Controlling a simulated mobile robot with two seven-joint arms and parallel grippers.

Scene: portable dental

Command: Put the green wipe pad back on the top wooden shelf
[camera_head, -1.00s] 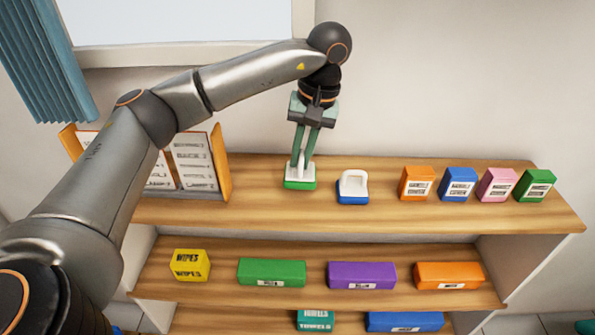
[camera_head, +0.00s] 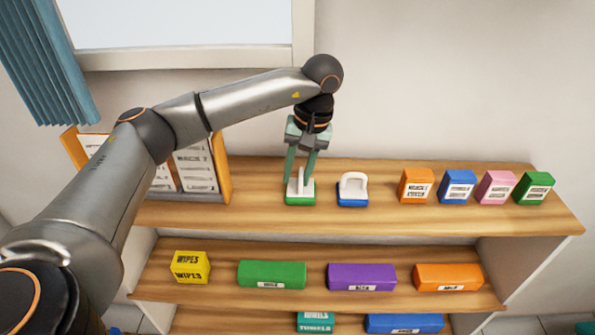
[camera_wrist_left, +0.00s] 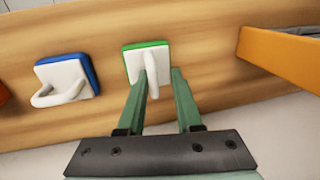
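The green wipe pad (camera_head: 300,200), with a white top and upright white handle, sits on the top wooden shelf (camera_head: 250,212), left of a similar blue pad (camera_head: 352,191). My left gripper (camera_head: 300,178) points down over the green pad, its fingers spread on either side of the handle. In the left wrist view the green pad (camera_wrist_left: 132,64) lies flat on the wood. The left gripper (camera_wrist_left: 160,72) shows a gap between the handle and the right finger; the left finger looks close to the handle. My right gripper is not in view.
A wooden rack (camera_head: 222,170) with printed cards stands left of the green pad. Orange (camera_head: 416,186), blue, pink and green boxes line the right of the top shelf. Colored boxes fill the lower shelves. Bare shelf lies between the blue pad and the orange box.

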